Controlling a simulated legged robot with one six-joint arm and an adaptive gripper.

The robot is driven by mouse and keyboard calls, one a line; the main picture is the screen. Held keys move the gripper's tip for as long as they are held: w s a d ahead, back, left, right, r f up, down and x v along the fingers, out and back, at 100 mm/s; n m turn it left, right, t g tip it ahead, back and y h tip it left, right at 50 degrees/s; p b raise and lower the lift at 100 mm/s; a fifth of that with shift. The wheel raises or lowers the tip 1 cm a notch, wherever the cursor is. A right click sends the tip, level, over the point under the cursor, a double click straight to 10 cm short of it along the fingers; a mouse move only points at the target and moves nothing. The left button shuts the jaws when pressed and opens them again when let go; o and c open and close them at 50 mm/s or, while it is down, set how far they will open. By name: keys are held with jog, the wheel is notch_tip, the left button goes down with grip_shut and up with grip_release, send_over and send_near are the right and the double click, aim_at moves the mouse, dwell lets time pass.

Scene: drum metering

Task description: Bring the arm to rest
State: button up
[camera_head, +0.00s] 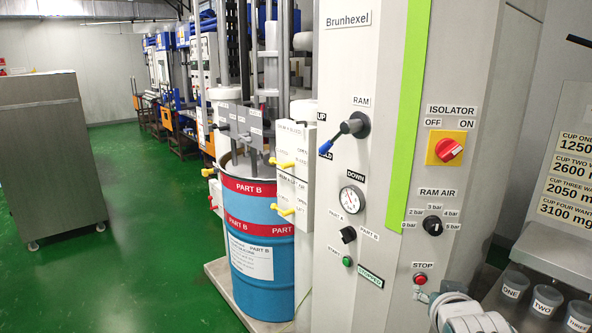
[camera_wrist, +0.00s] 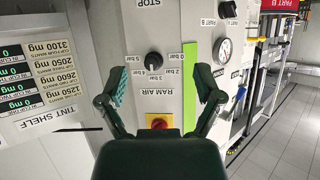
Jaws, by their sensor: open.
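My gripper (camera_wrist: 163,88) shows in the wrist view with its two dark green fingers spread wide and nothing between them. It faces the grey machine panel, which appears upside down there. The ram air knob (camera_wrist: 153,60) is seen between the fingers, and the red and yellow isolator switch (camera_wrist: 159,121) is partly hidden by the gripper body. In the head view, a white part of my arm (camera_head: 466,312) shows at the bottom edge, below the red stop button (camera_head: 420,278); the gripper itself is not clearly seen there.
The panel carries a blue-handled ram lever (camera_head: 345,132), a gauge (camera_head: 351,199) and a green button (camera_head: 347,261). A blue Part B drum (camera_head: 262,255) stands left. Cups (camera_head: 547,300) sit at right by a label board (camera_head: 570,180). Green floor (camera_head: 150,230) is clear beside a grey cabinet (camera_head: 50,150).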

jog(key=s+a+f+n+g+y, duration=0.1)
jog(key=s+a+f+g, duration=0.1)
jog(key=s+a, duration=0.3)
jog(key=s+a+f+n+g+y, duration=0.1)
jog(key=s+a+g, duration=0.3)
jog(key=s, duration=0.7)
jog(key=shift+s+a+f+n+g+y, duration=0.15)
jog(key=shift+a+f+n+g+y, duration=0.25)
jog(key=shift+a+n+y, duration=0.1)
